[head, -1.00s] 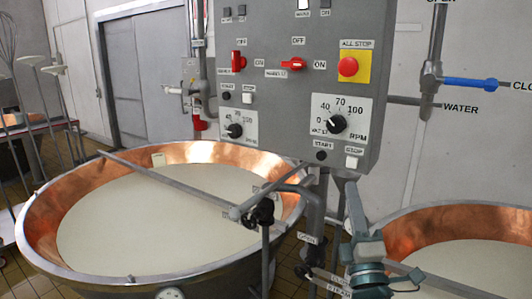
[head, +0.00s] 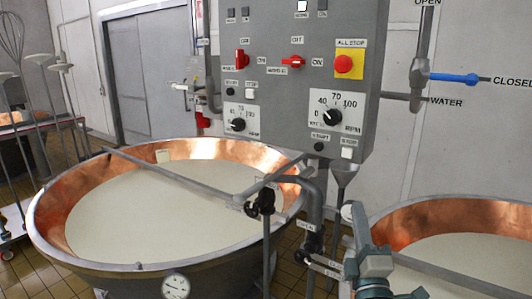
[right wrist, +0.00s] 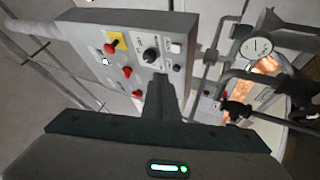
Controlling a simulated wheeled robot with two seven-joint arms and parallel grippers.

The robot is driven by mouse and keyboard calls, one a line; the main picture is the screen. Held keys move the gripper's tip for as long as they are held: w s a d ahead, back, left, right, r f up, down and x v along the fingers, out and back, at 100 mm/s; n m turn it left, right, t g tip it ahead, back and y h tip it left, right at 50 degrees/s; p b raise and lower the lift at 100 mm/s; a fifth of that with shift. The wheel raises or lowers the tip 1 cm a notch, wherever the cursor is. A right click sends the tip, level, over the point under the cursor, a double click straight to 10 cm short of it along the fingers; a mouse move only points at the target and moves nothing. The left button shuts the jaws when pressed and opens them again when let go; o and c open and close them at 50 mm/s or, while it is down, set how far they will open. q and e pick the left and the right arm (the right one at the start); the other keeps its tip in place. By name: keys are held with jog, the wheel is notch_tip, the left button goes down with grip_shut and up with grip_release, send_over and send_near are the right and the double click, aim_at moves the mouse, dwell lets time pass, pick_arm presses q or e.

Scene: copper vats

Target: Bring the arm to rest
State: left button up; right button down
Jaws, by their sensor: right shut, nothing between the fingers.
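My right gripper (head: 352,213) shows in the lower right of the head view, in front of the space between the two copper vats. Its grey-blue fingers point up, and the teal wrist is below them at the picture's bottom edge. In the right wrist view the dark fingers (right wrist: 161,97) are together with nothing held, pointing toward the control panel (right wrist: 125,50). I cannot tell from the pictures how far the fingers are from the panel. My left gripper is not in view.
The left copper vat (head: 55,200) is full of pale liquid; a bar crosses it. The right vat (head: 440,215) is close to my right arm. The grey control panel (head: 270,75) hangs above, with a red stop button (head: 343,64). Pipes (head: 313,200) stand between the vats.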

jog(key=s+d+f+m+g, duration=0.1)
jog(key=s+f+m+g, duration=0.2)
jog(key=f, duration=0.6)
jog(key=s+d+f+m+g+h, duration=0.1)
jog(key=s+d+f+m+g, duration=0.2)
jog(key=f, duration=0.5)
jog(key=s+f+m+g, duration=0.3)
jog(key=s+f, duration=0.1)
jog(key=f, duration=0.5)
jog(key=s+a+f+m+g+y, duration=0.1)
jog(key=s+f+m+g, duration=0.15)
jog(key=s+f, duration=0.5)
jog(key=s+f+m+g+y, duration=0.15)
jog(key=s+f+g, duration=0.25)
jog(key=s, duration=0.7)
jog(key=s+a+f+m+g, duration=0.15)
jog(key=s+f+g, duration=0.35)
jog(key=s, duration=0.5)
notch_tip(320, 180, down, 35)
jog(key=s+b, duration=0.2)
jog(key=b, duration=0.1)
jog(key=s+d+f+g+b, duration=0.1)
jog(key=s+d+f+b, duration=0.2)
jog(key=s+f, duration=1.4)
jog(key=shift+d+f, duration=0.45)
jog(key=shift+f, duration=0.15)
